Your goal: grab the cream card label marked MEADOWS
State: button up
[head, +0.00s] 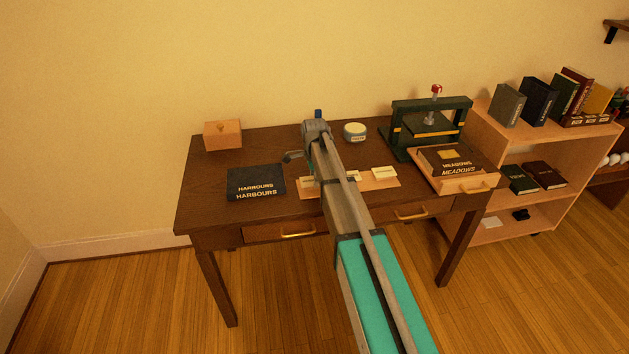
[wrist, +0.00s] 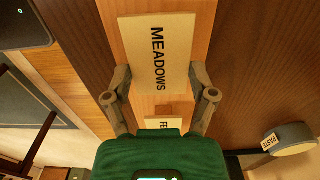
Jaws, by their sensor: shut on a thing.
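The cream card label marked MEADOWS (wrist: 157,52) fills the upper middle of the wrist view, its black lettering running down the card. My gripper (wrist: 159,80) is shut on it, with one finger against each long side. The pale wooden strip (wrist: 200,30) shows behind the card; I cannot tell whether card and strip touch. A second cream label, reading "FE" as far as it shows, (wrist: 162,124) lies beyond it, partly hidden by my gripper's green body. In the head view my arm hides the fingers and part of the strip (head: 335,191).
A dark HARBOURS book (head: 256,181) lies left of the strip. A paste jar (head: 355,133) stands behind it. At right are a press (head: 430,122) and a tray with a MEADOWS book (head: 454,157). A wooden box (head: 222,135) sits back left.

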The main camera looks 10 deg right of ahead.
jog(key=shift+r, duration=0.2)
notch_tip(320, 180, up, 3)
jog(key=p, duration=0.3)
jog(key=s+d+r+p, duration=0.1)
jog(key=s+r+p, duration=0.9)
jog(key=s, duration=0.4)
jog(key=shift+d+p, duration=0.3)
